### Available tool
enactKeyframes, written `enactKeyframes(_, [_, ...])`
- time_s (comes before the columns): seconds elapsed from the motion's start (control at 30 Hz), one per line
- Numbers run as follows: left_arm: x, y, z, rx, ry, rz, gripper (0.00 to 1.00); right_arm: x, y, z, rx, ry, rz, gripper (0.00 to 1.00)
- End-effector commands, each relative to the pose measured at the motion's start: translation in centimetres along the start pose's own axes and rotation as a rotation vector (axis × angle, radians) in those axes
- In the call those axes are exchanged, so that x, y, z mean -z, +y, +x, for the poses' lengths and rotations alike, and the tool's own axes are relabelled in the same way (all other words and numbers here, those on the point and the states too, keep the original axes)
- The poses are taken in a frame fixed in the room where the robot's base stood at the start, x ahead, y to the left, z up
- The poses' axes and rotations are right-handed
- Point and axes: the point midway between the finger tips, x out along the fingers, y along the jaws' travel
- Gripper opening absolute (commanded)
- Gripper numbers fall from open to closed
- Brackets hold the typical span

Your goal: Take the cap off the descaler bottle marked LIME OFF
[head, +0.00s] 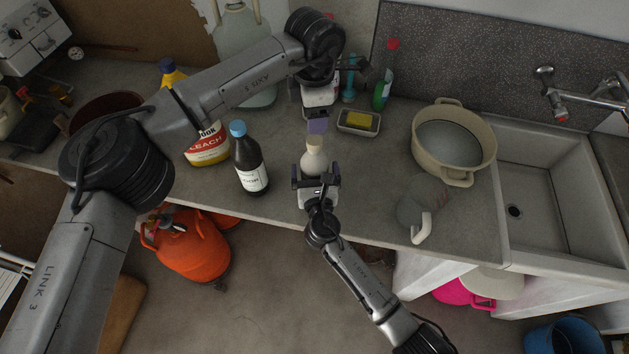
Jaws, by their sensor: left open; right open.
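A small pale bottle (314,162) with a cream cap (314,143) stands on the counter near its front edge. Its lower part is hidden by my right gripper (316,180), which is open with one finger on either side of it; I cannot tell whether they touch it. My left gripper (317,124) is open and empty, pointing down just behind and above the cap. No label on the pale bottle can be read, so I cannot confirm LIME OFF. A dark bottle (248,163) with a blue cap (237,129) stands to the left; its white label is too small to read.
A sponge dish (358,122), a beige pot (454,140) and a clear-grey jug (415,205) stand to the right. A glass demijohn (242,40) and green bottle (383,92) are behind.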

Motion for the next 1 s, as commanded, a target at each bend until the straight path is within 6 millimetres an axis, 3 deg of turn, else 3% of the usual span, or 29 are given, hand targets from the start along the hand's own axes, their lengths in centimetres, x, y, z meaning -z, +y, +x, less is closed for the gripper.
enactKeyframes(0.47, [-0.01, 0.0, 0.0, 0.0, 0.0, 0.0, 0.6, -0.01, 0.0, 0.75, 0.0, 0.0, 0.001, 1.0])
enactKeyframes(1.0, [0.0, 0.0, 0.0, 0.0, 0.0, 0.0, 0.6, 0.01, 0.0, 0.73, 0.0, 0.0, 0.0, 0.49])
